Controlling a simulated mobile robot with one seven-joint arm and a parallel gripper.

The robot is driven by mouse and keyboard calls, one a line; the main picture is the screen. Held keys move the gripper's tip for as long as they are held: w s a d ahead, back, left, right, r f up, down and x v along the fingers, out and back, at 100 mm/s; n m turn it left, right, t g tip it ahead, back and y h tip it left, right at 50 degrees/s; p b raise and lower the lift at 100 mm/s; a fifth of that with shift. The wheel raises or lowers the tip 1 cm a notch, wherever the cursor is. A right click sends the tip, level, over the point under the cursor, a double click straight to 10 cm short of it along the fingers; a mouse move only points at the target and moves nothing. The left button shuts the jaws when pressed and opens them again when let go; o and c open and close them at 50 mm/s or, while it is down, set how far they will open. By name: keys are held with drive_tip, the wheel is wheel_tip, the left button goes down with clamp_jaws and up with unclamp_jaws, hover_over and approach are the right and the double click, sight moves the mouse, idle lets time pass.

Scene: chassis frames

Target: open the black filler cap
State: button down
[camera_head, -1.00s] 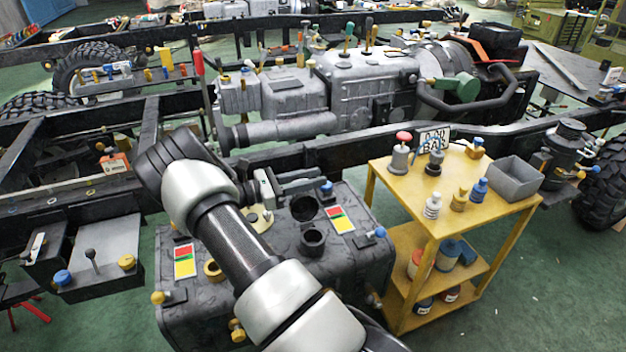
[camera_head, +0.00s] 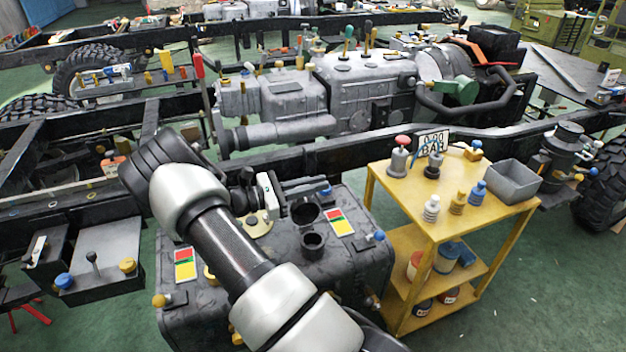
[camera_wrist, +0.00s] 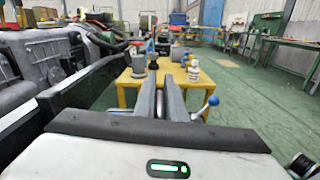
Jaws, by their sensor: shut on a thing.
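The black filler cap (camera_head: 305,212) shows in the head view as a dark round disc. It appears raised and tilted behind an open round neck (camera_head: 313,240) on the black tank (camera_head: 350,265). My gripper (camera_head: 318,184) reaches in from the left, its fingers lying across the disc's upper edge. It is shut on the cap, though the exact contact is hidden. In the wrist view my two fingers (camera_wrist: 161,90) point forward, close together with a narrow gap. The cap cannot be made out there.
A yellow cart (camera_head: 400,190) with bottles and a grey bin (camera_head: 512,180) stands right of the tank. A blue-knobbed valve (camera_head: 376,237) sticks out on the tank's right. The black chassis rail (camera_head: 350,148) runs behind. Open green floor lies at the lower right.

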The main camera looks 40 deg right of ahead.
drive_tip(key=shift+s+a+r+m+p, duration=0.2)
drive_tip(key=shift+s+r+m+p, duration=0.1)
drive_tip(key=shift+s, duration=0.2)
drive_tip(key=shift+s+a+f, duration=0.1)
drive_tip(key=shift+s, duration=0.4)
drive_tip(key=c, duration=1.9)
unclamp_jaws()
drive_tip(key=shift+o, duration=0.2)
drive_tip(key=shift+w+a, duration=0.1)
drive_tip(key=p+v, duration=0.1)
drive_tip(key=v, duration=1.6)
drive_tip(key=shift+a+f, duration=0.1)
